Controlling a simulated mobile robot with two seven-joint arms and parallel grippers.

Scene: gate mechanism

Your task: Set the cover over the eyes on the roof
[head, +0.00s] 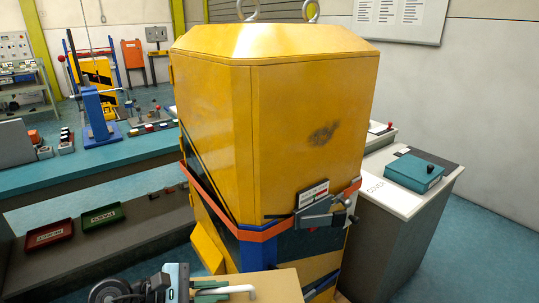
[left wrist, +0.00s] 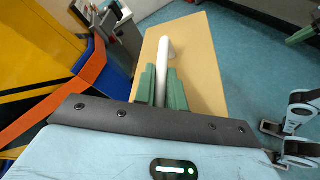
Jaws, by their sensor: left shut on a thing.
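Two metal ring eyes (head: 248,9) (head: 311,10) stand bare on the roof of the tall yellow cabinet (head: 310,100).
An orange band (head: 265,233) and a grey latch (head: 325,212) are on the cabinet's front. The pedestal (head: 395,195) stands close on its right. A teal bench (head: 90,165) and a dark shelf with red and green trays (head: 103,217) are at left. Floor is open at lower right.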

